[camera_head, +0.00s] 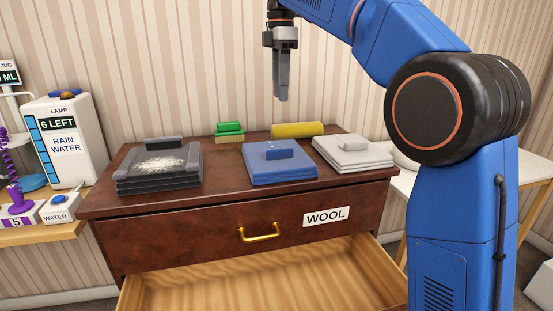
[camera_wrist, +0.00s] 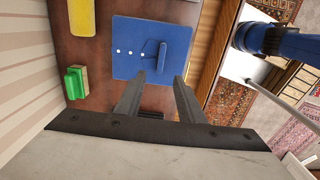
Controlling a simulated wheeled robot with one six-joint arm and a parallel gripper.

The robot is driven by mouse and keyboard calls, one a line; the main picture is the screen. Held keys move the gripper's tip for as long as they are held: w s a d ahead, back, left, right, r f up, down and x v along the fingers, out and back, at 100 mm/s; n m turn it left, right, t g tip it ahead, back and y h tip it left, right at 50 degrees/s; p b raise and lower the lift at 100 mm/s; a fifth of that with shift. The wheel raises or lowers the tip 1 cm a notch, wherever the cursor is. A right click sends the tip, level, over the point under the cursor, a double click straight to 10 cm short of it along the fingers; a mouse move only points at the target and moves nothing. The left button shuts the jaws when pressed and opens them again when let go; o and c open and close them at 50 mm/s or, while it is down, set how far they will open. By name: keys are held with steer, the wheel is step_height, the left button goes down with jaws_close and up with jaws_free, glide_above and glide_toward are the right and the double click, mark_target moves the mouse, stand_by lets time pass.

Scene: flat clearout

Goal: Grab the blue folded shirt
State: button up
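The blue folded shirt (camera_head: 282,169) lies flat on the dresser top, between a dark grey folded stack and a white one. It has a raised blue tab on top and a few small white dots. In the wrist view the shirt (camera_wrist: 128,62) lies just beyond my fingertips and shows almost whole. My gripper (camera_head: 283,97) hangs pointing down, well above the dresser and apart from the shirt. In the wrist view its two fingers (camera_wrist: 155,82) stand apart with nothing between them.
The dark grey stack (camera_head: 130,183) carries white powder. A white folded stack (camera_head: 352,163), a yellow roll (camera_head: 297,130) and a green sponge-like block (camera_head: 229,128) are close by. The striped wall is close behind.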

glide_above(279, 149)
steer(key=f, duration=1.1)
steer(key=shift+w+d, duration=0.2)
steer(key=shift+w, duration=0.15)
steer(key=shift+s+a+f, duration=0.1)
steer(key=shift+f, duration=1.3)
steer(key=shift+s+f, duration=0.1)
steer(key=shift+f, duration=1.25)
jaws_close()
